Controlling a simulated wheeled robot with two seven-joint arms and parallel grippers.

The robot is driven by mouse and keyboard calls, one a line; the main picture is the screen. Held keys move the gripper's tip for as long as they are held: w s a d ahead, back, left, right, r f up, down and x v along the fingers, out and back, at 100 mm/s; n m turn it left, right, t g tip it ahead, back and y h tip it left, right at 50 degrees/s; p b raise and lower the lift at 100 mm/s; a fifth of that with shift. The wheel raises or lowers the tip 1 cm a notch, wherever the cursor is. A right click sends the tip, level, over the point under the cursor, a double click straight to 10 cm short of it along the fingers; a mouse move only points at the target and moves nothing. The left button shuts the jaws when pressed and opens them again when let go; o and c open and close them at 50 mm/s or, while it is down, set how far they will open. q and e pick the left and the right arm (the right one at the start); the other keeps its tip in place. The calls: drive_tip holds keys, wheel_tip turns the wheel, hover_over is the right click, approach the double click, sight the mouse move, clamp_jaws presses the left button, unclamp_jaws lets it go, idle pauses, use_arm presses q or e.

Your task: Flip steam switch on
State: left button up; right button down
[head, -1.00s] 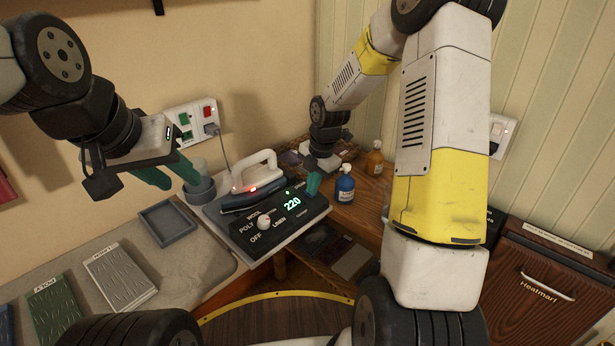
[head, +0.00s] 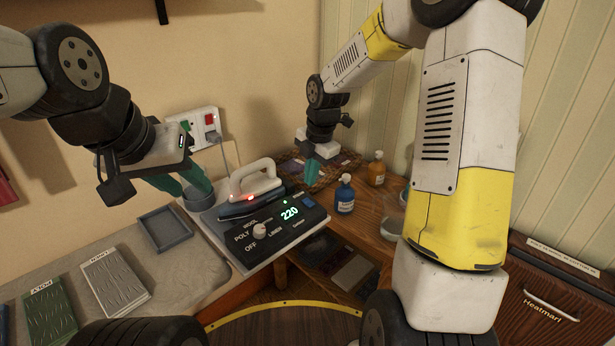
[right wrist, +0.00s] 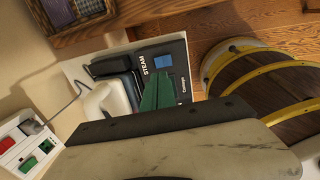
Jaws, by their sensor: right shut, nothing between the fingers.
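The steam switch (head: 308,203) is a small blue square at the right corner of the black iron-station panel (head: 262,238). It also shows in the right wrist view (right wrist: 163,60) beside the word STEAM. The display reads 220 in green, and a small green light glows near the switch. My right gripper (head: 310,174) is shut and empty, above and behind the switch, with a gap in the picture. Its green fingers (right wrist: 158,92) cover part of the panel in the wrist view. My left gripper (head: 184,182) is open and empty, left of the iron (head: 254,186).
A blue bottle (head: 345,195) and an orange bottle (head: 376,168) stand right of the panel. A grey cup (head: 197,198) is below my left gripper. A wall socket (head: 206,127) with a plugged cord is behind. A grey tray (head: 165,229) lies left.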

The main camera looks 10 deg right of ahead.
wheel_tip(320, 180, up, 7)
hover_over(312, 205)
drive_tip(key=s, duration=0.1)
drive_tip(key=shift+d, duration=0.3)
drive_tip(key=shift+s+d+f, duration=0.2)
drive_tip(key=shift+s+d, duration=0.3)
drive_tip(key=shift+d, duration=0.05)
drive_tip(key=f, duration=0.4)
drive_tip(key=w+a+f, duration=0.1)
drive_tip(key=f, duration=0.9)
drive_tip(key=shift+w+a, duration=0.2)
drive_tip(key=shift+w, duration=0.15)
drive_tip(key=shift+r, duration=0.1)
